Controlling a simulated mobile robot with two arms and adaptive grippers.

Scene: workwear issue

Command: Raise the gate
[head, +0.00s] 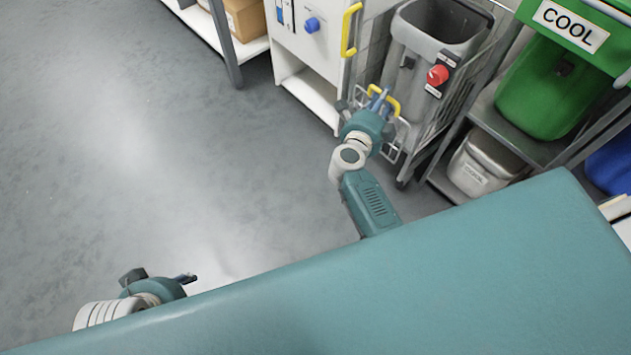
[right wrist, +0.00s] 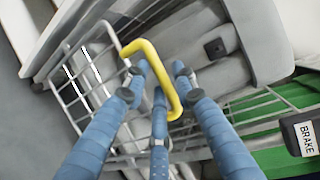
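The gate is a grey wire panel (head: 390,154) low on the front of a wire cage trolley, with a yellow loop handle (head: 393,105) at its top. In the right wrist view the handle (right wrist: 170,88) lies among my blue fingers, with wire bars (right wrist: 83,90) behind it. My right gripper (head: 380,99) is at the handle; its fingertips (right wrist: 160,80) are apart, with a gap between the right finger and the handle. Finger contact with the handle is unclear. My left gripper (head: 190,279) is low at the left, far from the gate; its fingers are too small to judge.
A grey bin (head: 420,65) stands in the trolley, with a red knob (head: 437,75) beside it. A white cabinet (head: 318,48) with another yellow handle (head: 350,30) stands to the left. A shelf with a green bin (head: 545,88) is at the right. The floor at left is clear.

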